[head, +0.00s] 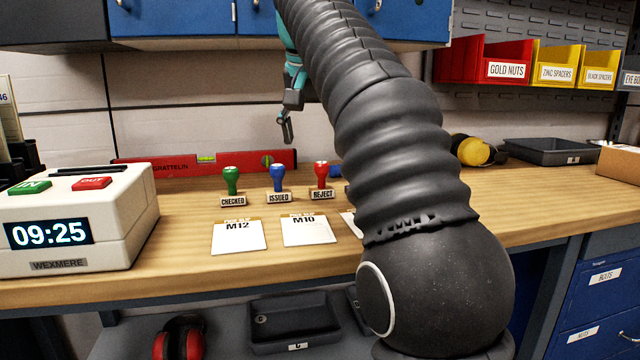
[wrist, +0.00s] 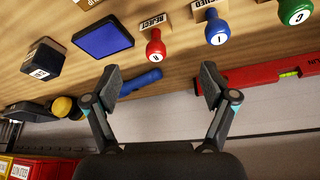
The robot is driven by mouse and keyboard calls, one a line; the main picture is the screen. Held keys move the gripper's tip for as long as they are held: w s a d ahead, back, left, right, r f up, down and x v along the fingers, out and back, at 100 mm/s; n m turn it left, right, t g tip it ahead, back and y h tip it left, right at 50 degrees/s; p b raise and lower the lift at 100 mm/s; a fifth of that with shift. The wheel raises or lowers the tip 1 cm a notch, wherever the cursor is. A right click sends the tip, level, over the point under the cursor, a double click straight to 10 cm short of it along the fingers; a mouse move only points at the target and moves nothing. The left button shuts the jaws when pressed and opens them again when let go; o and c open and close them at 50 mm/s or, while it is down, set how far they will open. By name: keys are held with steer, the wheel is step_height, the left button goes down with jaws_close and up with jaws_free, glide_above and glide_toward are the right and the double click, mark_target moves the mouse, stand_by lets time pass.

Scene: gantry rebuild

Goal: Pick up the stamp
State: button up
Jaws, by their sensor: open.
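Three stamps stand upright in a row on the wooden bench in the head view. They are a green-handled CHECKED stamp (head: 231,181), a blue-handled ISSUED stamp (head: 278,179) and a red-handled REJECT stamp (head: 321,175). In the wrist view the red stamp (wrist: 155,46), blue stamp (wrist: 217,30) and green stamp (wrist: 294,12) show from above, with letters on their knobs. My gripper (head: 287,127) hangs above and behind the row. In the wrist view its fingers (wrist: 160,84) are spread, with nothing held between them.
A red level (head: 200,162) lies behind the stamps. Cards (head: 238,238) lie in front, and a time clock (head: 75,225) stands left. The wrist view shows a blue pad (wrist: 103,36), a dark block (wrist: 43,60) and a blue cylinder (wrist: 140,81). Blue cabinets (head: 170,17) hang above.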

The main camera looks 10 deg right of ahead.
mark_target(322, 179)
steer(key=x, duration=0.5)
steer(key=shift+w+f, duration=0.15)
steer(key=shift+f, duration=0.25)
steer(key=shift+d+x, duration=0.15)
steer(key=shift+x, duration=1.2)
steer(key=shift+d+x, duration=0.15)
steer(key=shift+x, duration=1.15)
steer(key=c, duration=1.2)
